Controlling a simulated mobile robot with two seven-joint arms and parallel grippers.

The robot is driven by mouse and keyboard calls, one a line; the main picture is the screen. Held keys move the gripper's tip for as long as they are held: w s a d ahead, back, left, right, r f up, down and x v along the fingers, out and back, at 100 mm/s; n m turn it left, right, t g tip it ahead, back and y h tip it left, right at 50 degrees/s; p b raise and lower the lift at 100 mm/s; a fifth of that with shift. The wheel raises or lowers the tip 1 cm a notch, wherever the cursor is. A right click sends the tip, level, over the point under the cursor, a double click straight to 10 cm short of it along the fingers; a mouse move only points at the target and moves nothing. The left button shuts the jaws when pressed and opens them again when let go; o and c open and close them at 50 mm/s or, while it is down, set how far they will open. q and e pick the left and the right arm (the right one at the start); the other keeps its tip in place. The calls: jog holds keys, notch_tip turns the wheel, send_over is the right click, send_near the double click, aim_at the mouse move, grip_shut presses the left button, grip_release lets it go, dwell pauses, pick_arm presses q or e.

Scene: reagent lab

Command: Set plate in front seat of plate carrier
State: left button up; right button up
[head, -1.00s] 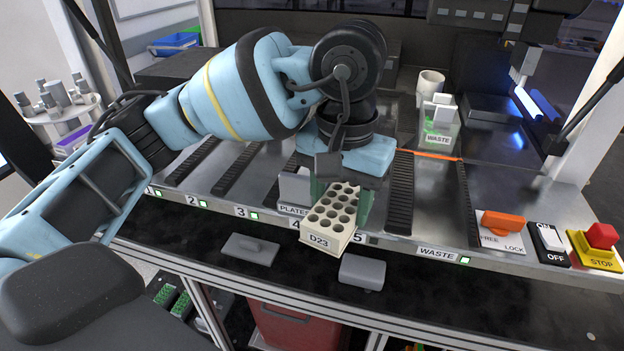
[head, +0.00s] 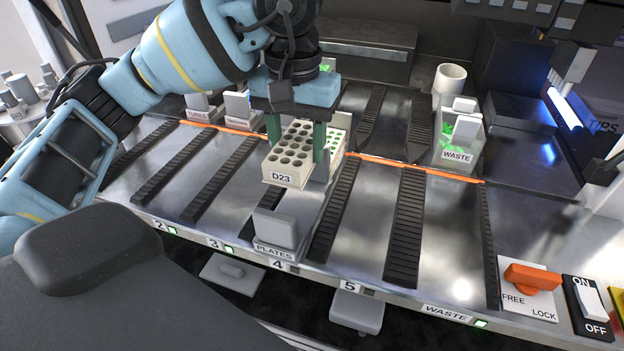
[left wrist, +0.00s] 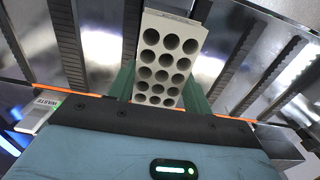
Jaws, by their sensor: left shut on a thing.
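The plate (head: 284,174), a pale block with rows of round holes and a D23 label, is held between the green fingers of my left gripper (head: 297,148). In the left wrist view the plate (left wrist: 165,55) sits between both fingers. The plate carrier (head: 280,231), with a grey front handle and a PLATES label, lies in lane 4. The plate appears above it, behind the handle; the exact gap cannot be told. A second pale rack with green-filled holes (head: 336,143) shows behind the plate, partly hidden. My right gripper is not in view.
Dark ribbed rails (head: 333,210) border the lanes. Grey carrier handles (head: 238,106) stand at the left rear. An orange lever (head: 532,275) is at the front right. Lane 5 looks clear.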

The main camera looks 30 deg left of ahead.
pick_arm(q)
jog(key=shift+d+f, duration=0.15)
jog(key=shift+f, duration=0.05)
send_over(300, 206)
notch_tip(300, 206, down, 5)
jog(key=shift+s+f, duration=0.1)
jog(key=shift+s, duration=0.05)
jog(key=shift+f+p, duration=0.35)
jog(key=shift+f, duration=1.9)
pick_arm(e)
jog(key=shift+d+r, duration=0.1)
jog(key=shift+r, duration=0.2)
pick_arm(q)
jog(key=shift+f, duration=0.1)
jog(key=shift+f, duration=0.15)
jog(key=o, duration=1)
jog(key=shift+c, duration=0.2)
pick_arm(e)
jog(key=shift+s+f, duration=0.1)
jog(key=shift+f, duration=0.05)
pick_arm(q)
jog(key=shift+r, duration=0.2)
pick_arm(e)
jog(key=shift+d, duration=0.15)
